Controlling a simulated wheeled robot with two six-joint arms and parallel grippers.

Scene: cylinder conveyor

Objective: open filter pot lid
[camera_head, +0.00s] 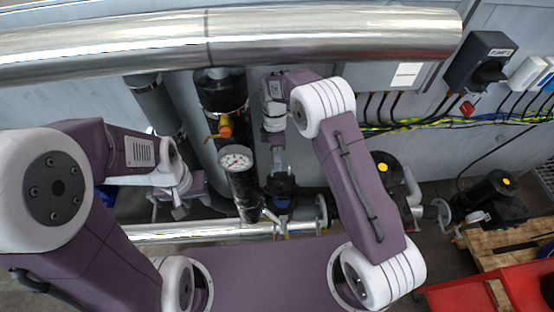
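A dark blue-black capped fitting (281,185), which looks like the filter pot with its lid, sits on the low pipework near the middle. My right gripper (279,169) points down directly above it, at or very near its top. The fingers are small and dark against it, so I cannot tell whether they grip it. My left gripper (180,206) is to the left, above the horizontal silver pipe and apart from the fitting. Its fingers are too small to read.
A large silver pipe (230,40) crosses the top. Black pumps stand right, near a red cart (470,295) and wooden pallet (505,245).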

